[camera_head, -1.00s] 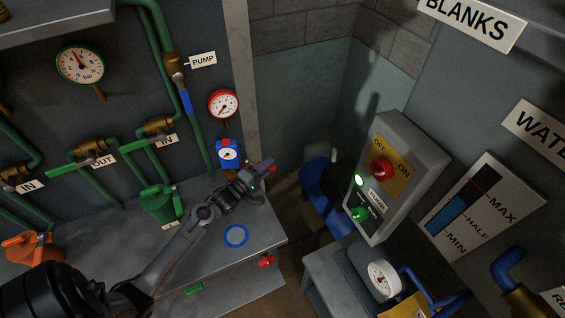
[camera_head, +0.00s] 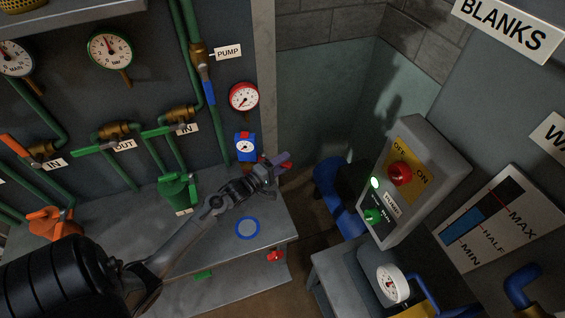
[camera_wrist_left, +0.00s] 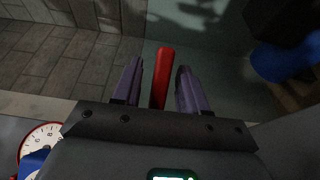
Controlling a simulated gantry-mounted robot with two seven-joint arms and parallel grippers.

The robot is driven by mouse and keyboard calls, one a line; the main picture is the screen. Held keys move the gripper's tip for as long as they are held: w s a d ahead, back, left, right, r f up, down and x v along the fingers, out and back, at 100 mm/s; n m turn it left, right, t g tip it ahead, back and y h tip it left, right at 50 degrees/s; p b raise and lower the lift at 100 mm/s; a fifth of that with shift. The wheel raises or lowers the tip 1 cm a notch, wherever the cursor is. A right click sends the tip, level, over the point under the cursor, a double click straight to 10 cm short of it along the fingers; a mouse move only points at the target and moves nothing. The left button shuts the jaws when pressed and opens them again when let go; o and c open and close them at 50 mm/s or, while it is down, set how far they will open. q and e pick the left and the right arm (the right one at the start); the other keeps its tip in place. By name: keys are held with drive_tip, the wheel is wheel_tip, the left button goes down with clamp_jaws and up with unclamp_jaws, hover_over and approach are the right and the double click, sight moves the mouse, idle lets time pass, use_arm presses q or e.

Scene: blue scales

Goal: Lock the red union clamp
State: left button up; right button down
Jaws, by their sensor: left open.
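My left gripper (camera_head: 281,162) is over the back right of the grey bench, beside the small blue gauge. Its two purple fingers are apart. In the left wrist view a red bar (camera_wrist_left: 162,78), which looks like the clamp's lever, stands between the open fingers (camera_wrist_left: 160,72), with a gap visible on each side. In the head view only a little red shows beside the fingers; the rest of the clamp is hidden behind the gripper. My right gripper is not in view.
The blue gauge (camera_head: 246,148) and red-rimmed gauge (camera_head: 244,97) are just left of the gripper. A green valve body (camera_head: 178,190) and blue ring (camera_head: 247,228) are on the bench (camera_head: 215,240). The pump switch box (camera_head: 440,165) stands to the right, across a gap.

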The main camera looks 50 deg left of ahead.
use_arm(q)
drive_tip(key=s, duration=1)
drive_tip(key=shift+s+d, duration=0.15)
drive_tip(key=shift+s, duration=0.15)
